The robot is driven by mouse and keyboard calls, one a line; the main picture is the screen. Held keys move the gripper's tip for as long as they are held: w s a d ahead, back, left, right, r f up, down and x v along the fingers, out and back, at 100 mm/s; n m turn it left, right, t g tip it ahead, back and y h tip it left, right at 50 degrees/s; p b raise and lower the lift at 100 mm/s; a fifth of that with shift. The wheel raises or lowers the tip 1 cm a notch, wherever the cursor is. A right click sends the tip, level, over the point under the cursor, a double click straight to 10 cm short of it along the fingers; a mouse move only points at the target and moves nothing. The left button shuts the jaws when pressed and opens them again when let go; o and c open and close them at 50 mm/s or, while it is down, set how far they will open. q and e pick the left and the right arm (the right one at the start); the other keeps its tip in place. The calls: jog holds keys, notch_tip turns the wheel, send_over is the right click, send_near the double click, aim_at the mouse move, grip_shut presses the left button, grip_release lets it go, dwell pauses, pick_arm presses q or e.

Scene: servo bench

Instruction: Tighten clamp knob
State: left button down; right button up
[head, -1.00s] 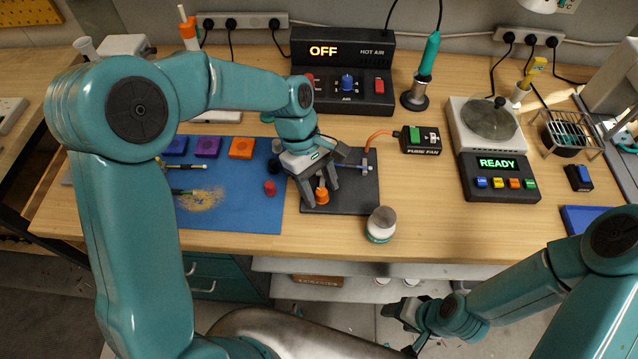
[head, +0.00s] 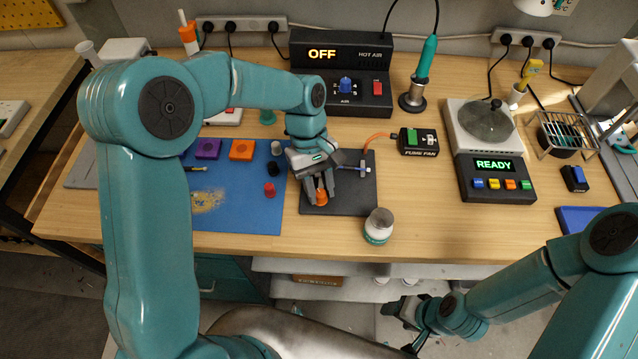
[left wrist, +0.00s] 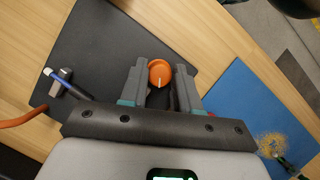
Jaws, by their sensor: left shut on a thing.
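The orange clamp knob (head: 321,198) sits on the dark grey mat (head: 352,203) near the bench's front edge. In the left wrist view the round orange knob (left wrist: 159,73) shows a pale pointer line on top. My left gripper (head: 320,190) reaches down over the knob, its two grey fingers on either side of it. It is shut on the knob. The clamp's body below the knob is mostly hidden by the fingers. My right gripper (head: 404,313) hangs low in front of the bench, away from the knob; its jaws are too small to read.
A lidded jar (head: 379,226) stands right of the mat at the bench edge. A blue mat (head: 240,216) with a red piece (head: 269,189) lies to the left. Bench right of the jar is clear.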

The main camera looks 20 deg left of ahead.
pick_arm(q)
jog(key=m+y, duration=0.1)
jog(key=m, duration=0.2)
jog(key=shift+m+g+p, duration=0.3)
jog(key=shift+m, duration=0.1)
jog(key=m+y, duration=0.1)
jog(key=m, duration=0.2)
jog(key=shift+w+d+m+y, duration=0.1)
jog(key=shift+d+m+y, duration=0.05)
jog(key=shift+m+y, duration=0.2)
jog(key=m+y, duration=0.1)
jog(key=m, duration=0.2)
jog(key=shift+d+m+y, duration=0.1)
jog(key=shift+m+y, duration=0.15)
jog(key=shift+d+m+y, duration=0.1)
jog(key=shift+m+y, duration=0.5)
jog(key=shift+m, duration=1.3)
jog(key=c, duration=0.9)
grip_release()
jog(key=shift+f, duration=0.1)
jog(key=shift+o, duration=0.2)
